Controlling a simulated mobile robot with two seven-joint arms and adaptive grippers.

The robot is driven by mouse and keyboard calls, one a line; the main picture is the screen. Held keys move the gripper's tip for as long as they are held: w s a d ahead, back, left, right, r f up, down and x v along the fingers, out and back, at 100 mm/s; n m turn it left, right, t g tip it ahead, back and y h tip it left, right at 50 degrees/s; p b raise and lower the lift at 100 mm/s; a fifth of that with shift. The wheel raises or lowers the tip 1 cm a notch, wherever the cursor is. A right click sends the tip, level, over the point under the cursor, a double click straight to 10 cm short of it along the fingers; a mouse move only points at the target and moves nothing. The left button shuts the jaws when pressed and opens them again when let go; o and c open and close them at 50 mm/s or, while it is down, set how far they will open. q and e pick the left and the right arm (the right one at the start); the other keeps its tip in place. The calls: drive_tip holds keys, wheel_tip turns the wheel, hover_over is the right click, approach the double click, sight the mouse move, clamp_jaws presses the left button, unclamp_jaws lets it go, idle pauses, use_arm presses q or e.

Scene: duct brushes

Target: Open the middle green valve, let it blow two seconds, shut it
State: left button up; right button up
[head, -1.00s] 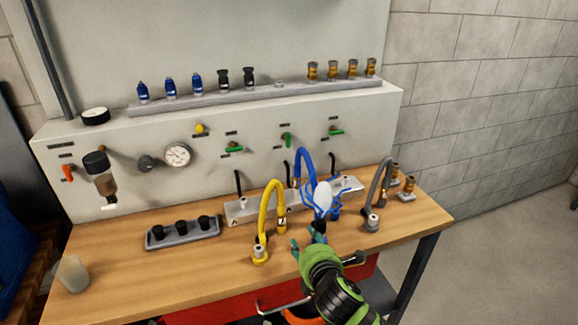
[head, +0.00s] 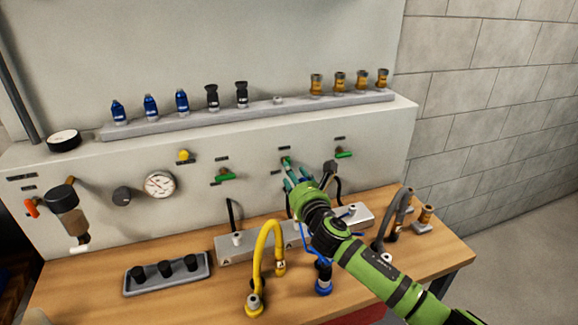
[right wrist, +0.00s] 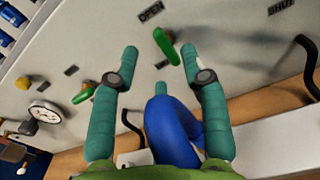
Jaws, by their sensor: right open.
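The middle green valve (head: 286,161) is on the grey panel, partly hidden by my right gripper (head: 297,175). In the right wrist view its green lever (right wrist: 166,46) stands roughly upright, towards the OPEN label (right wrist: 150,10). My right gripper is open, its teal fingers spread with the lever between and beyond their tips; I cannot tell whether they touch it. The blue hose (right wrist: 172,130) shows below the fingers; in the head view its blue foot (head: 323,280) is on the bench and most of it is hidden. My left gripper is not in view.
The left green valve (head: 226,177) and right green valve (head: 344,154) flank it, levers lying sideways. The yellow hose (head: 268,250) and grey hose (head: 387,225) stand on the bench. A shelf of nozzles (head: 260,112) runs above.

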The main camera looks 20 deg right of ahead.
drive_tip(key=w, duration=0.4)
drive_tip(key=shift+w+f, duration=0.1)
drive_tip(key=shift+f, duration=0.05)
clamp_jaws()
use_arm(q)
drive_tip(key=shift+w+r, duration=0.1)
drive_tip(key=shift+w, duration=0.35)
